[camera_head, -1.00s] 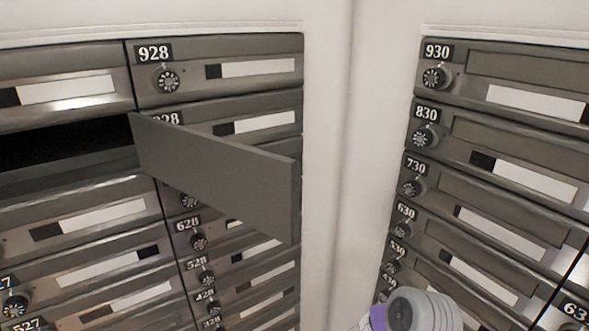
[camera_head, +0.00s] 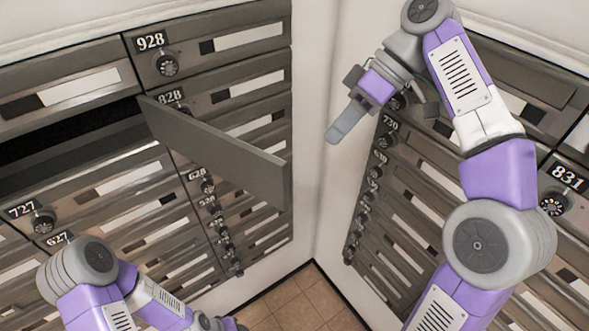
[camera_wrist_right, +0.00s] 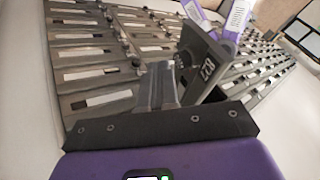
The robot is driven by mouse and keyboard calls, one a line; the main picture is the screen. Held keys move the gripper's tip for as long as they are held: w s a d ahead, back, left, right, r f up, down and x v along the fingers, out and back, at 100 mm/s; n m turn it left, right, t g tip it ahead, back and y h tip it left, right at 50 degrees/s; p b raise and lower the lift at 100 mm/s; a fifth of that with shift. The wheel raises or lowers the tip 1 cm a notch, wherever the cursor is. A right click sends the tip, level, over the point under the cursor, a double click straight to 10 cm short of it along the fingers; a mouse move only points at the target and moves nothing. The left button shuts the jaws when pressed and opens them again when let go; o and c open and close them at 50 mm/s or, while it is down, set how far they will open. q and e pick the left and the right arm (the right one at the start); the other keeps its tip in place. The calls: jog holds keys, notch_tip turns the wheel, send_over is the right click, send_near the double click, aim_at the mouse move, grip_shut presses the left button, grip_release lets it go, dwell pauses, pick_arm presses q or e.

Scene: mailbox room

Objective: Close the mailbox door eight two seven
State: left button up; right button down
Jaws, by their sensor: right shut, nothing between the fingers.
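An open mailbox door (camera_head: 215,150), a grey panel, sticks out beside the dark open compartment (camera_head: 70,135), left of box 828. Its number is not visible in the head view. In the right wrist view a door standing out (camera_wrist_right: 205,45) carries a number plate too small to read surely. My right gripper (camera_head: 340,128) is shut and empty, right of the door's free edge and apart from it; its fingers also show in the right wrist view (camera_wrist_right: 157,85).
Box 928 (camera_head: 207,45) is above and box 727 (camera_head: 65,215) below, both shut. A second mailbox wall (camera_head: 420,200) stands at right, behind my right arm. A white corner wall (camera_head: 315,190) and tiled floor (camera_head: 295,305) lie between.

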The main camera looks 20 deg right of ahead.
jog(key=s+a+f+b, duration=0.2)
jog(key=a+f+b, duration=0.1)
jog(key=a+f, duration=0.4)
jog(key=shift+s+a+f, duration=0.4)
jog(key=shift+a, duration=0.5)
jog(key=shift+s+a, duration=0.1)
jog(key=shift+s, duration=0.05)
